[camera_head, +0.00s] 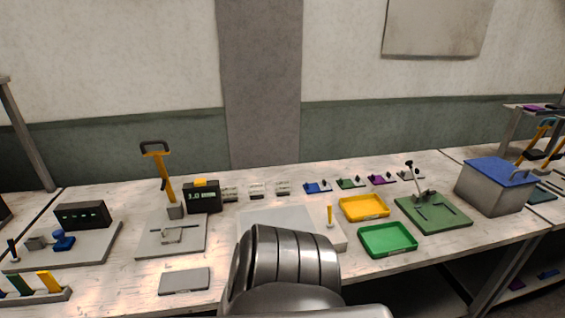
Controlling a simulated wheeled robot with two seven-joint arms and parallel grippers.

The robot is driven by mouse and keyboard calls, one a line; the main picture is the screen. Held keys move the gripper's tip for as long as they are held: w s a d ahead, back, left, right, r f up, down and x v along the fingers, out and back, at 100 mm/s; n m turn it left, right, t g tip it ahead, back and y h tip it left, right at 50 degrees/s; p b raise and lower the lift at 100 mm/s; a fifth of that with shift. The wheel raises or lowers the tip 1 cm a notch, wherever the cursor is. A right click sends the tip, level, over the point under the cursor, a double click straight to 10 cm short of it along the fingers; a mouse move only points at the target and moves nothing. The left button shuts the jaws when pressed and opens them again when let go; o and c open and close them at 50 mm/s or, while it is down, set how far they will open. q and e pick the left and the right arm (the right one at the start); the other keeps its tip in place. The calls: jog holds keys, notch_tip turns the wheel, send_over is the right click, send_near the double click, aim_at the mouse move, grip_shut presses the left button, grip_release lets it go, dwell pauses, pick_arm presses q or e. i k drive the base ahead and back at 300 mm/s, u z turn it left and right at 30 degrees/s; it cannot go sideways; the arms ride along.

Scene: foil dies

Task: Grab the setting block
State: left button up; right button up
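No block here carries a readable name, so I cannot tell for sure which one is the setting block. Three small pale blocks stand in a row behind the middle of the bench: a left one (229,194), a middle one (256,190) and a right one (283,187). Neither gripper is in view. A large metal link of my own arm rises at the bottom middle and hides part of the pale slab (262,216).
A dark display box (205,197) stands beside the press. A yellow tray (363,207), a green tray (387,239) and a green board with a lever (447,217) lie right of the slab. A blue-topped box (493,190) stands farther right. A flat grey plate (185,281) lies front left.

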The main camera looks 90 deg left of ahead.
aim_at(171, 235)
jog(key=i, duration=0.85)
jog(key=u, duration=3.2)
